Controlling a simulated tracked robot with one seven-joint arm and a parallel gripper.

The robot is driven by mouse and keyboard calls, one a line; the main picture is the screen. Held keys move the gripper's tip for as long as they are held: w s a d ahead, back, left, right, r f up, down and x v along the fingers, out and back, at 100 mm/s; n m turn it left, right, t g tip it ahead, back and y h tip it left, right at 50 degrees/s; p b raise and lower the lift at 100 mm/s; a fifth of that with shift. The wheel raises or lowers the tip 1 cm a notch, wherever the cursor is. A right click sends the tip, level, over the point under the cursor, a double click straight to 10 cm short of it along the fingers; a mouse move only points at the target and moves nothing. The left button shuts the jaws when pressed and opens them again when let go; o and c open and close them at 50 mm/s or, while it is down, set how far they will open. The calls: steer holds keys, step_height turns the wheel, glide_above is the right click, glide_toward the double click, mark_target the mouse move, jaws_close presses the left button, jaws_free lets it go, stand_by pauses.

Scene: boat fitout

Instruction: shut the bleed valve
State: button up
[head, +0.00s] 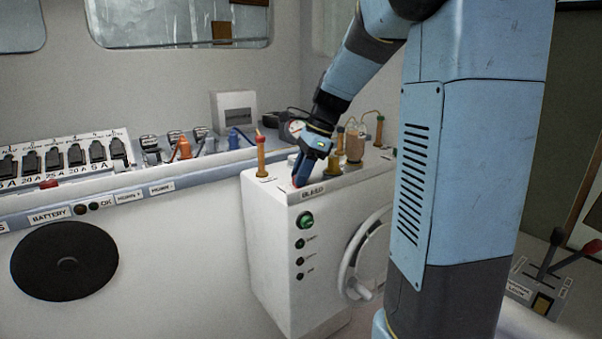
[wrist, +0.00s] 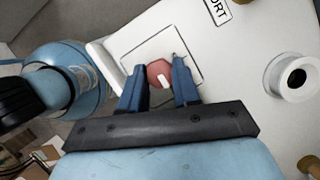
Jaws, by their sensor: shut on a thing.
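In the head view my gripper (head: 303,172) points down onto the top of the white cabinet (head: 283,230), just behind the label BLEED (head: 312,191). In the head view the knob is mostly hidden by the fingers.
An amber-coloured upright post (head: 261,155) stands left of my gripper. A gauge (head: 296,128) and a glass jar (head: 355,144) stand behind it. A handwheel (head: 364,255) is on the cabinet's side. In the wrist view a white round fitting (wrist: 294,79) is at right.

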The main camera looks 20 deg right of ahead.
steer(key=shift+w, duration=0.1)
steer(key=n+g, duration=0.1)
steer(key=n, duration=0.3)
steer(key=shift+w+n+g, duration=0.1)
steer(key=shift+n+g, duration=0.3)
steer(key=n, duration=0.2)
steer(key=n+g+h, duration=0.1)
steer(key=n, duration=0.1)
steer(key=shift+w+n+g, duration=0.1)
steer(key=shift+n+g, duration=0.2)
steer(key=n, duration=0.2)
steer(key=n+g+h, duration=0.1)
steer(key=n, duration=0.1)
steer(key=shift+w+a+h, duration=0.1)
steer(key=shift+a+h, duration=0.1)
steer(key=shift+h, duration=0.1)
steer(key=shift+n+g+h, duration=0.3)
steer(key=shift+n+h, duration=0.4)
steer(key=shift+n, duration=1.4)
steer(key=shift+a, duration=0.1)
steer(key=o, duration=1.1)
steer(key=shift+c, duration=0.2)
steer(key=shift+r, duration=0.15)
